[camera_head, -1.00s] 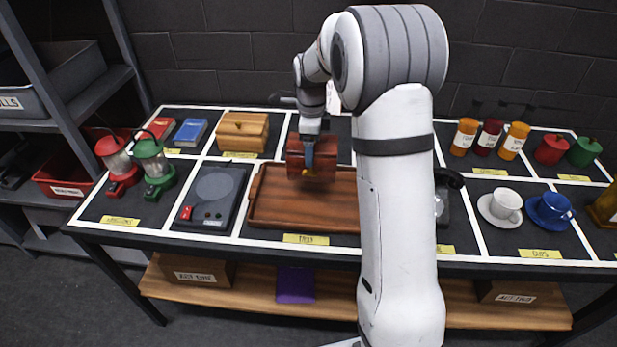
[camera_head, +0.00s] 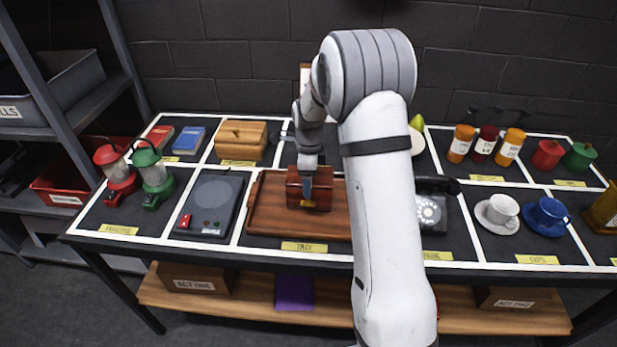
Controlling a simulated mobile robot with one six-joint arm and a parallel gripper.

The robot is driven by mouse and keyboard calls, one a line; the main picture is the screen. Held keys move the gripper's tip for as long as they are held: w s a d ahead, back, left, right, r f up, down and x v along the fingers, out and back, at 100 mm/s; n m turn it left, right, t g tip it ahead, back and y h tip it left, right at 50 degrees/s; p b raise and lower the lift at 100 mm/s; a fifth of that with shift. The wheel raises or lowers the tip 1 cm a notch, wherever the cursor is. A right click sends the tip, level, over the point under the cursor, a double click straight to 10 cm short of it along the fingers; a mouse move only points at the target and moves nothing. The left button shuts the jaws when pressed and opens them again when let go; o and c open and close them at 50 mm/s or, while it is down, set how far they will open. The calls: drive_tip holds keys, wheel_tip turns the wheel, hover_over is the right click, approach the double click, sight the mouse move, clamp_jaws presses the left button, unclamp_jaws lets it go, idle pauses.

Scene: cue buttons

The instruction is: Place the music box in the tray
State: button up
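The music box (camera_head: 321,190), a small dark red wooden box, is over the middle of the brown wooden tray (camera_head: 275,222). It looks upright and very low; I cannot tell whether its underside touches the tray floor. My gripper (camera_head: 308,184) points down at the box with its fingers against it and appears shut on it. The far finger is hidden. My arm covers the right end of the tray.
A dark flat device (camera_head: 210,205) is left of the tray, and a black telephone (camera_head: 432,212) is right of it. A light wooden box (camera_head: 241,141) stands behind. Lanterns (camera_head: 153,177) are at left, cups (camera_head: 502,212) at right.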

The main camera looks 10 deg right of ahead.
drive_tip(key=o, duration=2)
drive_tip(key=shift+o, duration=0.2)
wheel_tip(320, 180, up, 11)
drive_tip(key=s+r+n, duration=0.6)
drive_tip(key=s, duration=0.2)
drive_tip(key=s+n+t, duration=0.2)
drive_tip(key=s+n, duration=1.3)
drive_tip(key=s, duration=0.7)
drive_tip(key=shift+a+f+n+t, duration=0.2)
drive_tip(key=shift+f+n+t, duration=0.1)
drive_tip(key=shift+f+t, duration=0.1)
